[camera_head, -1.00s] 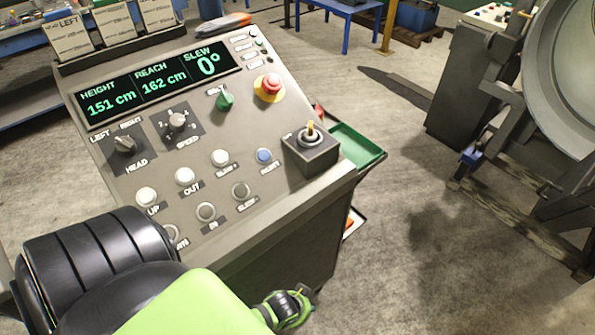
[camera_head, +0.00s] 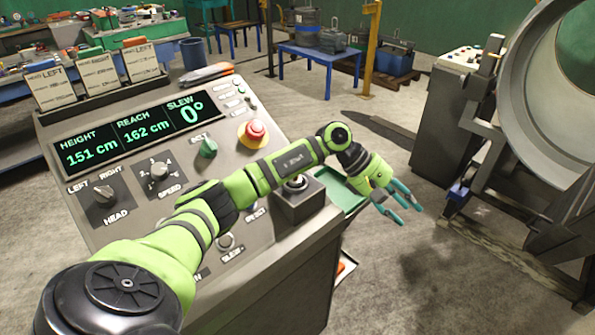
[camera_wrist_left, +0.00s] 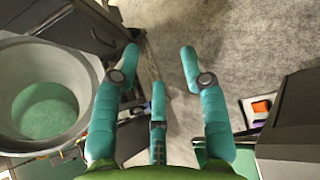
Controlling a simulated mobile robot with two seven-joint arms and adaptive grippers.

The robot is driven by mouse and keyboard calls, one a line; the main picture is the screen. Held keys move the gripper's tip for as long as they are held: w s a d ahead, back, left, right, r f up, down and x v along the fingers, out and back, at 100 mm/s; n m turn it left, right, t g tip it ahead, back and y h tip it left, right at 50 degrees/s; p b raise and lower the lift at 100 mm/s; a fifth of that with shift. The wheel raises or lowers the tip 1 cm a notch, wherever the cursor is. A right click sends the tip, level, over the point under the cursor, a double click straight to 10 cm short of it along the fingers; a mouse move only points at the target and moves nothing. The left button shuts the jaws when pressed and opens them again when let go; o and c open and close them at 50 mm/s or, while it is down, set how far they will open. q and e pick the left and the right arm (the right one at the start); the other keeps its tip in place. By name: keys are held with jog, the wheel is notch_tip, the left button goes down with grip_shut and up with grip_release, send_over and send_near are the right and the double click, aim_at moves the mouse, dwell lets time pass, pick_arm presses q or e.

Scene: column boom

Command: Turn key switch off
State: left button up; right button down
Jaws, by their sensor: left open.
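The key switch (camera_head: 295,183) sits on a small grey box (camera_head: 303,204) at the right end of the grey control console (camera_head: 285,245). My green left arm crosses the console just above the box and hides part of the switch; the key itself I cannot make out. My left gripper (camera_head: 408,203) is open and empty, past the console's right edge, to the right of the switch and over the floor. In the left wrist view its teal fingers (camera_wrist_left: 160,62) are spread with nothing between them, and the key switch does not show. My right gripper is out of view.
A red emergency button (camera_head: 255,130) and a green selector knob (camera_head: 208,148) stand behind my arm. A green tray (camera_head: 345,190) juts from the console's right side. A large metal drum (camera_head: 520,80) stands at the right. Concrete floor lies between.

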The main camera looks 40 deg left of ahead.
pick_arm(q)
jog(key=s+a+r+m+g+y, duration=0.1)
jog(key=s+a+r+y, duration=0.1)
jog(key=a, duration=0.6)
jog(key=s+a+r+m+g+y, duration=0.1)
jog(key=s+a+r+m+y, duration=0.1)
jog(key=a, duration=0.6)
jog(key=s+a+r+m+g+y, duration=0.1)
jog(key=s+a+r+m+y, duration=0.1)
jog(key=a+y, duration=0.3)
jog(key=shift+s+a+r+g+y, duration=0.15)
jog(key=shift+a+r, duration=0.1)
jog(key=shift+a, duration=0.4)
jog(key=shift+s+a+r+g+y, duration=0.1)
jog(key=shift+a+r, duration=0.1)
jog(key=shift+a, duration=0.4)
jog(key=shift+s+a+r+g+y, duration=0.15)
jog(key=shift+a+r, duration=0.1)
jog(key=shift+a, duration=0.4)
jog(key=shift+a+f, duration=0.15)
jog(key=shift+f, duration=0.1)
jog(key=shift+f+p, duration=0.7)
jog(key=shift+f, duration=2.45)
grip_shut()
